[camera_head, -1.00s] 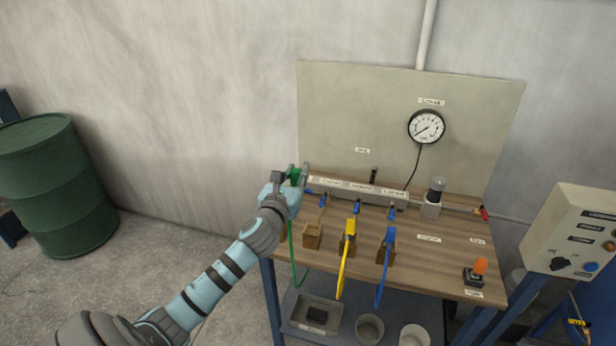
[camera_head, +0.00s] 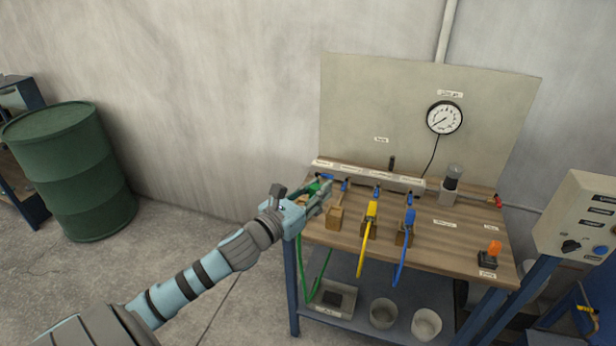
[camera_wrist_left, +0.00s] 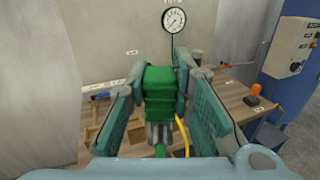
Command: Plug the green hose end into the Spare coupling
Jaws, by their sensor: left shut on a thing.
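My left gripper (camera_head: 320,194) is at the left end of the bench, in front of the manifold bar (camera_head: 404,182). It is shut on the green hose end (camera_head: 313,187). In the left wrist view the green hose end (camera_wrist_left: 158,84) sits between the pads of the left gripper (camera_wrist_left: 160,90). The green hose (camera_head: 318,276) hangs down past the bench's left edge. Blue couplings (camera_head: 376,191) stick out from the bar toward the front. The labels are too small to read, so I cannot tell which is Spare. My right gripper is out of view.
A wooden holder (camera_head: 335,219) stands empty. A yellow hose (camera_head: 366,240) and a blue hose (camera_head: 403,250) rest in holders to its right. A gauge (camera_head: 444,118) is on the back panel. A control box (camera_head: 580,220) stands at the right. A green drum (camera_head: 70,170) stands left.

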